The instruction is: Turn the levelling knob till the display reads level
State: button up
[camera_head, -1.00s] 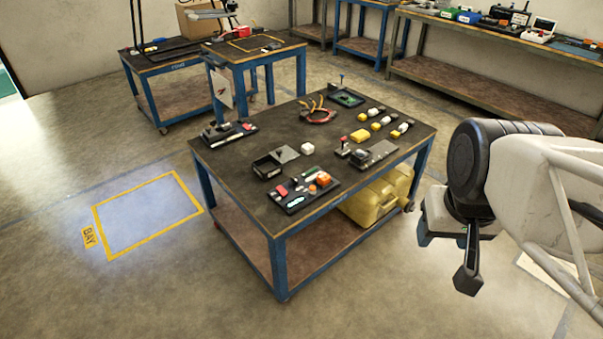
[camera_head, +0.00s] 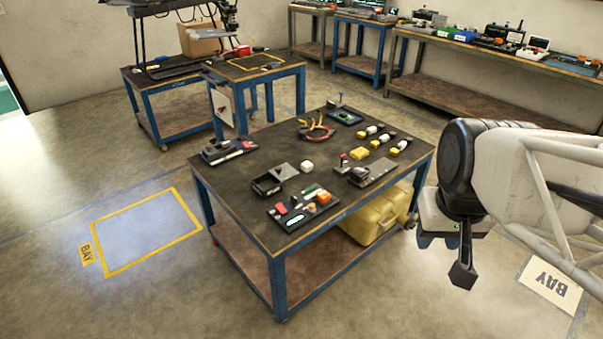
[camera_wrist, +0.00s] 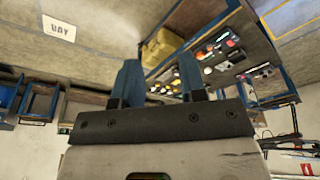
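No levelling knob or display can be made out for certain; the devices on the benches are too small to read. My gripper (camera_head: 462,273) hangs at the right of the head view, in front of and to the right of the central workbench (camera_head: 290,240), touching nothing. In the wrist view its two blue fingers (camera_wrist: 160,80) stand apart with nothing between them. A black tray (camera_head: 303,210) with small coloured parts lies at the bench's near edge. A black device with a red-topped lever (camera_head: 343,160) stands nearer the right side.
A yellow case (camera_head: 375,220) sits on the bench's lower shelf. Two blue-framed tables (camera_head: 262,75) stand behind. A long bench with instruments (camera_head: 470,45) runs along the back right wall. A yellow-taped bay (camera_head: 150,268) marks clear floor at left; a BAY sign (camera_head: 550,283) lies at right.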

jog(key=w+a+n, duration=0.1)
jog(key=w+a, duration=0.1)
jog(key=w, duration=0.9)
jog(key=n+g, duration=0.3)
jog(key=n, duration=0.5)
send_over(294, 197)
notch_tip(294, 197, down, 37)
jog(key=shift+r, duration=0.1)
jog(key=shift+w+a+f, duration=0.1)
jog(key=shift+w+f, duration=0.05)
jog(key=shift+f, duration=0.15)
jog(key=shift+f, duration=0.1)
jog(key=shift+f, duration=3.8)
